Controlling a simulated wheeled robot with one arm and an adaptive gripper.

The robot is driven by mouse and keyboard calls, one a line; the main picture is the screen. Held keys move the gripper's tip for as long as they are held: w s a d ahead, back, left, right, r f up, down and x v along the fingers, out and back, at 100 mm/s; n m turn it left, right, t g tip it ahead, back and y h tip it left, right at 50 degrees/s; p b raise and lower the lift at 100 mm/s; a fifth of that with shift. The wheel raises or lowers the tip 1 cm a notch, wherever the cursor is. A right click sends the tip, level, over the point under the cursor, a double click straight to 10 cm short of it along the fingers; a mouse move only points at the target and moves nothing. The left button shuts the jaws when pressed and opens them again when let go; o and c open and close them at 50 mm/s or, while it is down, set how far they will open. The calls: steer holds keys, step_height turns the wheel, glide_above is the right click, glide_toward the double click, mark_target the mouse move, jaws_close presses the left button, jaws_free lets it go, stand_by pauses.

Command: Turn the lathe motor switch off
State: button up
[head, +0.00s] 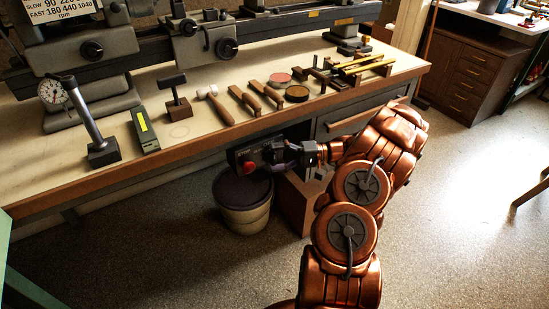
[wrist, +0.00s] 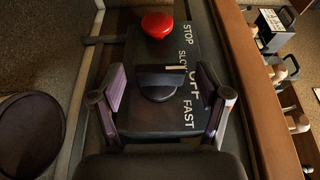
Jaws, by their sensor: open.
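The lathe motor switch is a black rotary knob (wrist: 160,82) on a dark control box (wrist: 150,125), marked STOP, SLOW, OFF and FAST. Its bar handle lies across the picture, with a white mark at the right end near the SLOW and OFF lettering. I cannot tell exactly which it points at. A red stop button (wrist: 157,25) sits above the knob. My gripper (wrist: 163,90) is open, one finger on each side of the knob, with gaps visible. In the head view my gripper (head: 282,154) is at the control box (head: 243,155) under the bench front and hides much of it.
A lidded bin (head: 243,215) stands on the floor below the box. The bench edge (head: 225,143) runs just above it. A hammer (head: 215,104), wooden-handled tools (head: 265,95) and a lathe (head: 200,45) are on the bench. Open floor lies to the right.

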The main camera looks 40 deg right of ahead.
steer(key=v, duration=0.6)
steer(key=shift+s+d, duration=0.2)
steer(key=shift+d, duration=0.15)
